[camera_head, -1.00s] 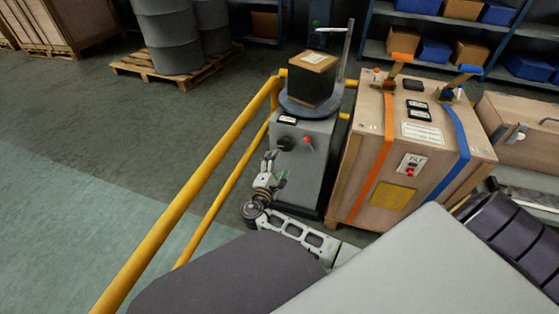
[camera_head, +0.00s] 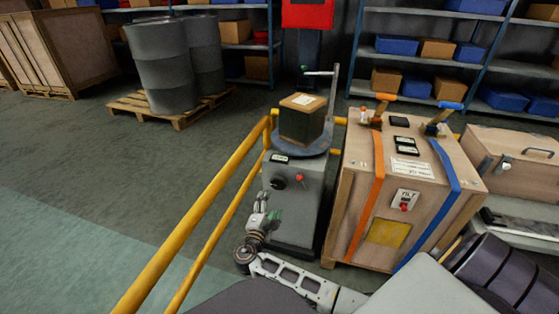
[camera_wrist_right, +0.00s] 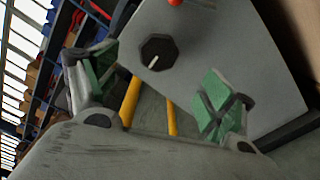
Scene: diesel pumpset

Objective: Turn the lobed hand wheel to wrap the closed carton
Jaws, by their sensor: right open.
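The black lobed hand wheel (camera_head: 277,182) is on the front of a grey wrapping machine (camera_head: 297,200). It also shows in the right wrist view (camera_wrist_right: 160,52), with a white mark on its face. The closed carton (camera_head: 303,119) has a brown top with a white label and dark sides, and stands on the machine's round turntable (camera_head: 303,148). My right gripper (camera_head: 267,212) is just in front of and below the wheel. In the right wrist view its green-padded fingers (camera_wrist_right: 160,86) are spread and empty, with the wheel beyond them, apart from both. My left gripper is out of view.
A red knob (camera_head: 300,178) sits right of the wheel. A yellow rail (camera_head: 205,205) runs along the machine's left. A large strapped wooden crate (camera_head: 400,190) stands close on the right. Drums (camera_head: 165,65) on a pallet and shelves are behind. Floor left of the rail is clear.

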